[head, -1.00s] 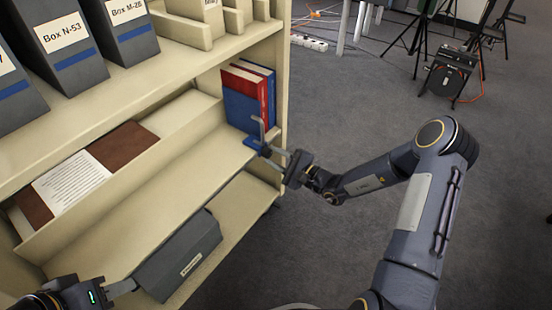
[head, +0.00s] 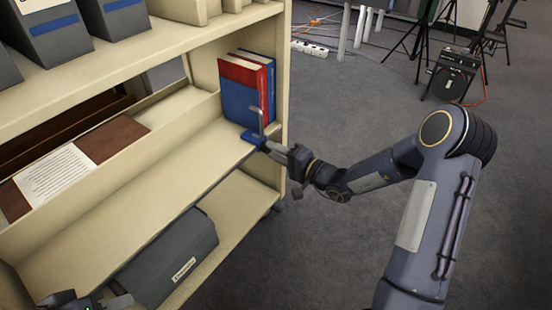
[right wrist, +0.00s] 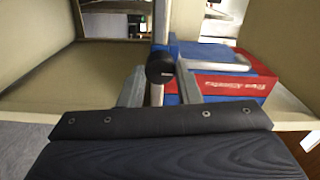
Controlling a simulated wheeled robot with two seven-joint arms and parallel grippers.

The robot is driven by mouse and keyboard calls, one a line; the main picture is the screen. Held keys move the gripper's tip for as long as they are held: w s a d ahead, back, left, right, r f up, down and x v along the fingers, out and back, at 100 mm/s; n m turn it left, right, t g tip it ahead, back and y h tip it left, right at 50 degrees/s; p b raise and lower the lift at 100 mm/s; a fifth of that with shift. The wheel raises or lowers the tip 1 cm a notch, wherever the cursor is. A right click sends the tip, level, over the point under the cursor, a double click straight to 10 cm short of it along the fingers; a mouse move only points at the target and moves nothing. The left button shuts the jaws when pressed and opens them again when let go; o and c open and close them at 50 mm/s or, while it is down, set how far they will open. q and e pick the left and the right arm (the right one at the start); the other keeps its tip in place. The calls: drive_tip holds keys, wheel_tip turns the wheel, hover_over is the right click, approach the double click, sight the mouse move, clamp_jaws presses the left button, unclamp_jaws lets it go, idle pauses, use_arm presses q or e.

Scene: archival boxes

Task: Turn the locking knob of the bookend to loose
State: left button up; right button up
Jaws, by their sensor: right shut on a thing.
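The bookend has a blue base (head: 251,137) and a thin grey metal upright, in front of the books at the right end of the middle shelf. In the right wrist view its black round locking knob (right wrist: 160,66) sits between the finger ends. My right gripper (head: 267,146) reaches in from the right and is shut on the knob; its two fingers (right wrist: 161,76) lie either side of it. The knob's setting cannot be read. My left gripper (head: 112,302) is at the bottom left edge, mostly cut off; its jaws cannot be made out.
Red and blue books (head: 246,90) stand behind the bookend against the shelf's end panel (head: 281,95). A dark grey box (head: 168,258) lies on the lower shelf. A printed sheet (head: 57,176) and brown folder (head: 112,139) lie at the back. The middle shelf's front is clear.

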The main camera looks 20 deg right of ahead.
drive_tip(key=shift+f+n+b, duration=0.1)
drive_tip(key=shift+n+b, duration=0.35)
drive_tip(key=shift+n, duration=0.05)
drive_tip(key=o, duration=1)
drive_tip(key=shift+d, duration=0.1)
drive_tip(key=p+v, duration=0.2)
drive_tip(key=v, duration=0.5)
drive_tip(key=shift+s+d, duration=0.15)
drive_tip(key=shift+s, duration=0.2)
